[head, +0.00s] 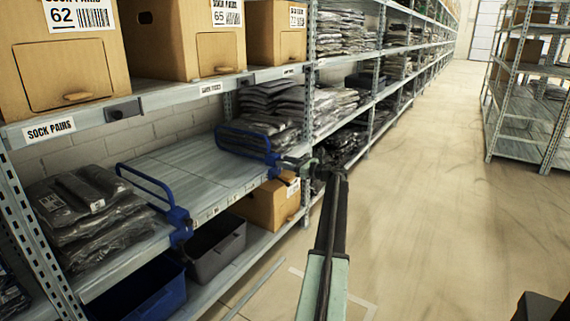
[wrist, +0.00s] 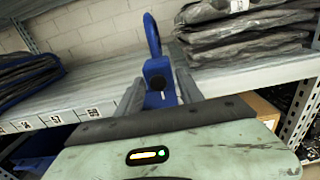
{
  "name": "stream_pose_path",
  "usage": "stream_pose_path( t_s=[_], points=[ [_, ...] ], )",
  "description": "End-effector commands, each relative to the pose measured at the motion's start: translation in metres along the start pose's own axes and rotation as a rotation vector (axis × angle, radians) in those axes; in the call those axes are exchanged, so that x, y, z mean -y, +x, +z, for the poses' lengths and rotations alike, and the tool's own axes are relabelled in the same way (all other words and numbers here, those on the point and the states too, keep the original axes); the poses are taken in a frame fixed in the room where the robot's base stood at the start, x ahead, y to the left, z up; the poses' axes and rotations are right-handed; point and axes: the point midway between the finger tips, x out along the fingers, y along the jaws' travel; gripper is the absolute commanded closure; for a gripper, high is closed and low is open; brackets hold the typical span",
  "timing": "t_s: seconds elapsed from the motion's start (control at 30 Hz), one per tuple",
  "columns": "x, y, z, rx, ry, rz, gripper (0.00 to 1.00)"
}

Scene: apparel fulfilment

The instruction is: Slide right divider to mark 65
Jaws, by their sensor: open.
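The right divider (head: 245,140) is a blue wire loop on a blue clamp at the front edge of the middle shelf (head: 185,168). In the wrist view the divider's clamp (wrist: 158,72), with a dark round knob, stands upright between the two grey fingers of my gripper (wrist: 160,82). The fingers are open, one on each side of it; contact is unclear. In the head view my gripper (head: 290,162) is at the clamp. The left divider (head: 172,212) stands farther left. Small mark labels (wrist: 92,112) line the shelf edge, but their numbers are too small to read surely.
Dark bagged garments (head: 85,208) lie left of the left divider. Another bagged stack (wrist: 245,28) lies right of the right divider. The shelf between the dividers is bare. Below are a grey bin (head: 215,250) and a cardboard box (head: 275,203). The aisle floor (head: 435,180) is clear.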

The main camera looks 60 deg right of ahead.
Motion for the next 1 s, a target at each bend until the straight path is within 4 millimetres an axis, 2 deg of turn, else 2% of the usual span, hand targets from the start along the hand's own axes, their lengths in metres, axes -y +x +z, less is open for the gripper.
stream_pose_path(
  t_s=[0.17, 0.33, 0.47, 1.0],
  points=[
    [0.0, -0.021, 0.0, 0.0, 0.0, -0.002, 0.56],
    [0.0, -0.056, 0.0, 0.0, 0.0, -0.003, 0.56],
    [0.0, -0.074, 0.0, 0.0, 0.0, -0.001, 0.56],
    [0.0, -0.076, 0.0, 0.0, 0.0, 0.0, 0.56]
  ],
)
